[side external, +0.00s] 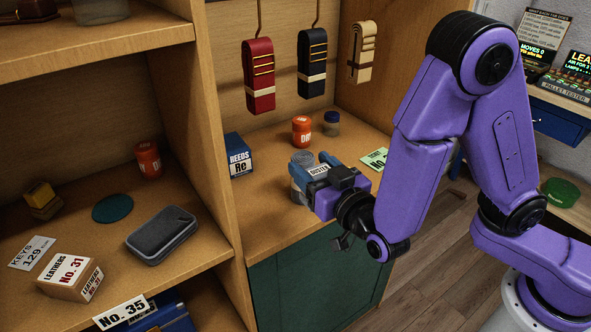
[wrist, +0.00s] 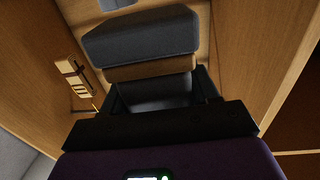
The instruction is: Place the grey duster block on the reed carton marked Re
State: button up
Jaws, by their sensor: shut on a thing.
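The blue reed carton marked Re (side external: 240,158) stands on the middle shelf top against the wooden divider, its white label facing out. My gripper (side external: 312,180) is shut on the duster block. In the wrist view the dark grey block (wrist: 140,40) with a tan band fills the space beyond my dark fingers (wrist: 155,100). The block's underside and most of the finger contact are hidden in the side view.
An orange jar (side external: 301,130) and a blue-capped jar (side external: 332,123) stand farther back. Red, navy and cream strips (side external: 312,62) hang above. The wooden divider (side external: 222,150) borders the carton's left.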

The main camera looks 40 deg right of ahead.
jog(key=shift+s+d+r, duration=0.3)
jog(key=shift+s, duration=0.35)
